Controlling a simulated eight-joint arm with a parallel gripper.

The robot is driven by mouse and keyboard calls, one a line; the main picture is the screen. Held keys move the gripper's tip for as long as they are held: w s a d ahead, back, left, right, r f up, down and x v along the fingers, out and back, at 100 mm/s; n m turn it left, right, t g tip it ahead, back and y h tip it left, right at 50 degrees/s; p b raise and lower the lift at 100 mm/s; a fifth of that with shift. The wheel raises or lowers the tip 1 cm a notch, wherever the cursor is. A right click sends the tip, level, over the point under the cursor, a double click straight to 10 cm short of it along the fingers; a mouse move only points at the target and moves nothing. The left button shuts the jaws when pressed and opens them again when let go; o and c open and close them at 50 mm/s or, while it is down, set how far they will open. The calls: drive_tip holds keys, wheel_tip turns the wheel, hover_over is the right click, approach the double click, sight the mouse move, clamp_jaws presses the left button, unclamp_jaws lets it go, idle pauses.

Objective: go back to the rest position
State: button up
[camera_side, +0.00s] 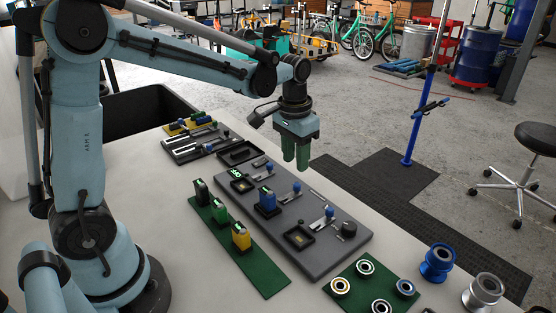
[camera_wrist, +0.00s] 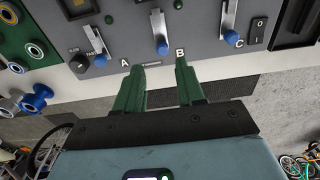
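My gripper (camera_side: 296,165) hangs in the air over the back edge of the dark grey test panel (camera_side: 325,262), its two green fingers pointing down. In the wrist view the fingers (camera_wrist: 160,66) stand apart with nothing between them, so it is open and empty. The wrist view shows the panel (camera_wrist: 205,50) beyond the fingertips, with letters A, B and C and levers with blue knobs. A blue block (camera_side: 267,200) sits in one of the panel's sockets. Another socket (camera_side: 298,237) at the near end looks empty.
A green strip (camera_side: 262,280) holds dark, green and yellow blocks in front of the panel. A green mat (camera_side: 348,305) carries several bearings, beside blue (camera_side: 436,264) and silver (camera_side: 484,292) hubs. A black bin (camera_side: 140,112) stands behind left. The table between my base and the strip is clear.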

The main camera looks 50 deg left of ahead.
drive_tip(key=s+d+r+t, duration=0.2)
drive_tip(key=s+t, duration=0.4)
drive_tip(key=s, duration=0.6)
drive_tip(key=shift+s+r, duration=0.15)
drive_tip(key=shift+r, duration=0.25)
